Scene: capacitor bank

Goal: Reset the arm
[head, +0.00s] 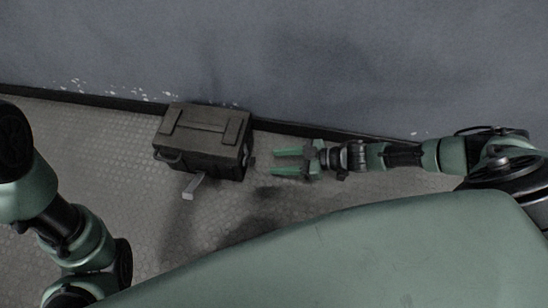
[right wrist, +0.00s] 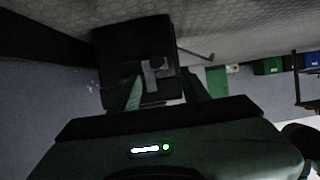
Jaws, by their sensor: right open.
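My right arm reaches in from the right in the head view. Its right gripper (head: 275,162) is open and empty, with two green fingers pointing left toward a dark metal box (head: 207,120), a short gap away from it. In the right wrist view the open right gripper (right wrist: 161,91) shows its fingers on both sides of a small grey fitting (right wrist: 155,72) on the dark box face (right wrist: 126,50). I cannot tell whether the fingers touch anything. My left arm is at the left edge of the head view; its gripper is out of sight.
A light grey lever (head: 193,186) sticks out from the front of the box; it also shows in the right wrist view (right wrist: 196,53). The box stands on textured floor against a grey wall (head: 330,60). Green and blue bins (right wrist: 270,66) are far right. Floor left of the box is clear.

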